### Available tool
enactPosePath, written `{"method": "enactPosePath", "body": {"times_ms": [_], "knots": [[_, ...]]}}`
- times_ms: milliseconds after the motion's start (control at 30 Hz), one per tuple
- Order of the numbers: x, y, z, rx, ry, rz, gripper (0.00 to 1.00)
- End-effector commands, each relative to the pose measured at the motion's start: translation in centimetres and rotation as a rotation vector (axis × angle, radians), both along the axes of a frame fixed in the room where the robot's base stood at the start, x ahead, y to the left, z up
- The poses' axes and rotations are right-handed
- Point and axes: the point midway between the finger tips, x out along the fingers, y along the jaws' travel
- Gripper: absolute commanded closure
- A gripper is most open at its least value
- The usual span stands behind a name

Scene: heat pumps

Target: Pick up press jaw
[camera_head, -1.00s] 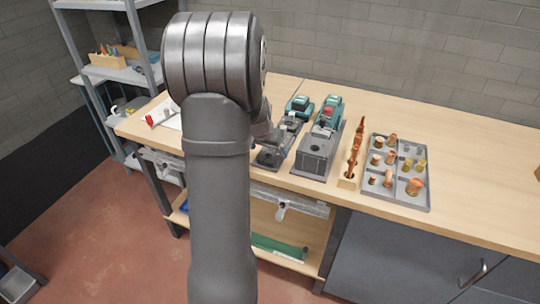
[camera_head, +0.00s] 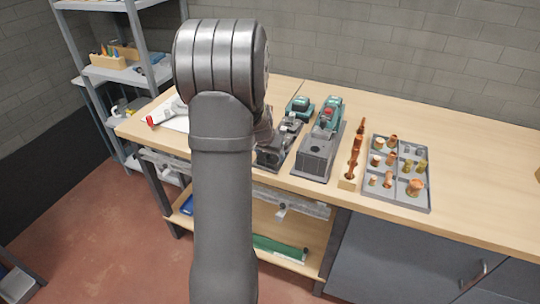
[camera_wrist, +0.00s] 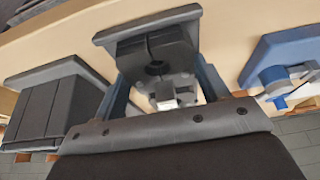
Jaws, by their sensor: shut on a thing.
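In the wrist view the press jaw (camera_wrist: 155,50) is a dark block with a round hole, in front of a dark stand (camera_wrist: 110,38). A light grey metal part (camera_wrist: 175,92) shows just below it. My gripper (camera_wrist: 165,75) is shut on the press jaw, with one finger on each side. I cannot tell whether the jaw is clear of the stand. In the head view the dark stand (camera_head: 281,150) shows partly behind my arm. My gripper's fingertips and the jaw are hidden there.
A grey block holder (camera_head: 317,158) with a teal tool (camera_head: 330,112) stands just right.

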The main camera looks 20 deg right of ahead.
Motion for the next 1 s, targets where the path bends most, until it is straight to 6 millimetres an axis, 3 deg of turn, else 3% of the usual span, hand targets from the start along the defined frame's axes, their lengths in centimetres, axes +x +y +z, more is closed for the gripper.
{"method": "enactPosePath", "body": {"times_ms": [167,600,1000], "knots": [[0.1,-0.1,1.3,-0.003,-0.004,0.0,0.72],[0.1,0.0,9.0,-0.002,-0.003,0.0,0.72],[0.0,0.0,10.1,-0.001,-0.002,0.0,0.72]]}}
